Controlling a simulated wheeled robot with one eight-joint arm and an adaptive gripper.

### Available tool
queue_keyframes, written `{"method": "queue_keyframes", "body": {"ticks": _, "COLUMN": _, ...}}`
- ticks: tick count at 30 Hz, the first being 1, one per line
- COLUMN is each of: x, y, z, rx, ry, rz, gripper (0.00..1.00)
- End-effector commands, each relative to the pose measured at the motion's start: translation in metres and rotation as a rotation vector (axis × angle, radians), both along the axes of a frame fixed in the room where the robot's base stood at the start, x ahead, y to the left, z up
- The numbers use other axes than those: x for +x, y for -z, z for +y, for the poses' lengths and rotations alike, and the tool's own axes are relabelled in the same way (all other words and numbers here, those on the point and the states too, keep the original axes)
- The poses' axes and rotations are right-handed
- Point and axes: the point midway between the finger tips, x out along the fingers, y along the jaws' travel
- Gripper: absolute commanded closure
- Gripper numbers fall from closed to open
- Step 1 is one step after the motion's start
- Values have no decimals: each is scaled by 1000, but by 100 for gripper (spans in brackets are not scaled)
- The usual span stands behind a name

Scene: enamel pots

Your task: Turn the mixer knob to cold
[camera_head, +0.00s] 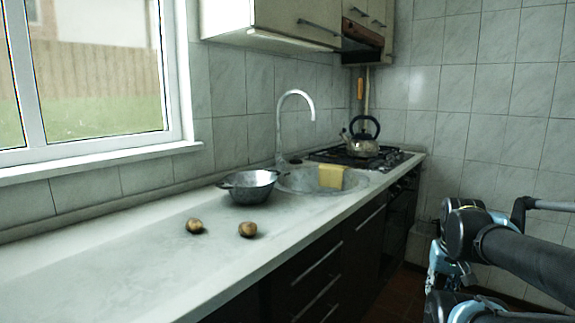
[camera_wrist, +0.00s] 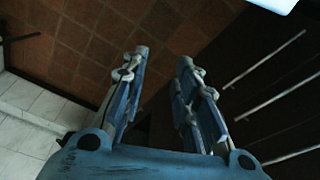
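The mixer tap (camera_head: 280,128) stands at the back edge of the sink (camera_head: 300,181), its tall spout curving over to the right. A small lever or knob (camera_head: 294,161) seems to sit at its base, too small to tell which way it is turned. My gripper (camera_wrist: 160,60) is open and empty in the wrist view, its two blue fingers apart, pointing over the floor. In the head view my arm is at the right, in front of the counter and well away from the tap. The tap is not in the wrist view.
A yellow cloth (camera_head: 331,177) hangs over the sink's rim. A kettle (camera_head: 362,147) stands on the hob (camera_head: 340,158). Drawers (camera_head: 318,282) with bar handles line the counter's front.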

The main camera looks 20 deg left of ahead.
Motion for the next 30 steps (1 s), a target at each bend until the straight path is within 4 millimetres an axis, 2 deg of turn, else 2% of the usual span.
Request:
{"method": "queue_keyframes", "body": {"ticks": 11, "x": 0, "y": 0, "z": 0, "rx": 0, "ry": 0, "rz": 0, "gripper": 72}}
{"method": "queue_keyframes", "body": {"ticks": 13, "x": -6, "y": -5, "z": -1, "rx": -6, "ry": -9, "rz": -14, "gripper": 72}}
{"method": "queue_keyframes", "body": {"ticks": 16, "x": 4, "y": -11, "z": -4, "rx": -40, "ry": -56, "rz": -37, "gripper": 72}}
{"method": "queue_keyframes", "body": {"ticks": 20, "x": 37, "y": -26, "z": -10, "rx": -138, "ry": -193, "rz": -93, "gripper": 72}}
{"method": "queue_keyframes", "body": {"ticks": 26, "x": 112, "y": -61, "z": -16, "rx": -369, "ry": -499, "rz": -208, "gripper": 72}}
{"method": "queue_keyframes", "body": {"ticks": 30, "x": 167, "y": -87, "z": -8, "rx": -542, "ry": -721, "rz": -281, "gripper": 72}}
